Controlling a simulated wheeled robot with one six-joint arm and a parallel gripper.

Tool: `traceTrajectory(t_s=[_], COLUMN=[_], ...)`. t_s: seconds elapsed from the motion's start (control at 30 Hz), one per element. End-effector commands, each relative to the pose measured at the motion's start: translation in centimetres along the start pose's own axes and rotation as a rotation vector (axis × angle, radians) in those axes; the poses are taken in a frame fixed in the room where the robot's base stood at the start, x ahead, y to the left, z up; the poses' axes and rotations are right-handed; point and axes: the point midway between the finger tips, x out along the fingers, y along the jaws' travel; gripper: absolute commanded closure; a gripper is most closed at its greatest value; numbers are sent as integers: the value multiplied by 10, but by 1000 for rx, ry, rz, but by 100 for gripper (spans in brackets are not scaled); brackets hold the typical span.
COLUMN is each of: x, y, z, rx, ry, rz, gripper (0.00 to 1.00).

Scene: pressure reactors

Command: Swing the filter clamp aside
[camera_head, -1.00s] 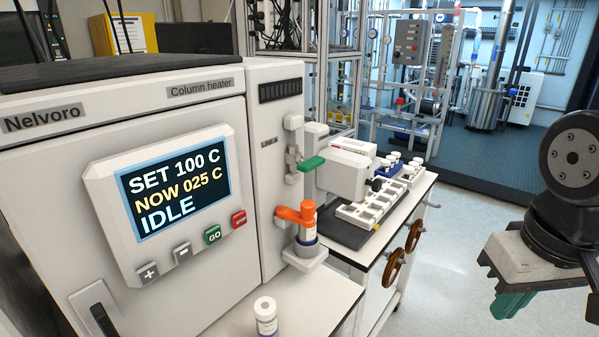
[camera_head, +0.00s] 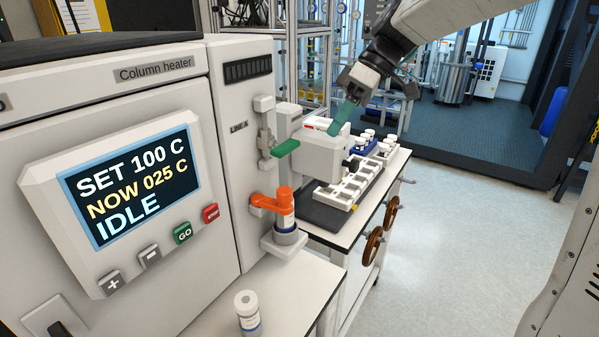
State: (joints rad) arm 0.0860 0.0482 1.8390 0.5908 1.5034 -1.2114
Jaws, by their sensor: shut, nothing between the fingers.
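The filter stands in a pale bracket (camera_head: 284,244). My gripper (camera_head: 335,131) is shut and empty, its teal fingers pointing down. In the picture it is up and to the right of the clamp, in front of or above the white instrument behind, and apart from the clamp. The clamp's hinge end against the panel is hard to make out.
A green valve handle (camera_head: 285,148) juts from the panel just above the clamp. The column heater (camera_head: 150,90) stands at left, its display reading IDLE. A white-capped bottle (camera_head: 247,311) stands on the bench in front. White trays (camera_head: 345,193) are behind the clamp. Floor at right is clear.

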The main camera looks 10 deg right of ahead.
Motion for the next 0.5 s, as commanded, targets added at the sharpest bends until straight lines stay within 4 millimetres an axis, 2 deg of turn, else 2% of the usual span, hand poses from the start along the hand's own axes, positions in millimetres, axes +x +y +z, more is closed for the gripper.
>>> traceTrajectory(t_s=[0.13,0.27,0.5], x=[6,25,77], y=[6,4,3], z=[-6,-7,-7], rx=[-31,-32,-31], ry=[12,10,8], rz=[-15,-17,-18], gripper=[100,100,100])
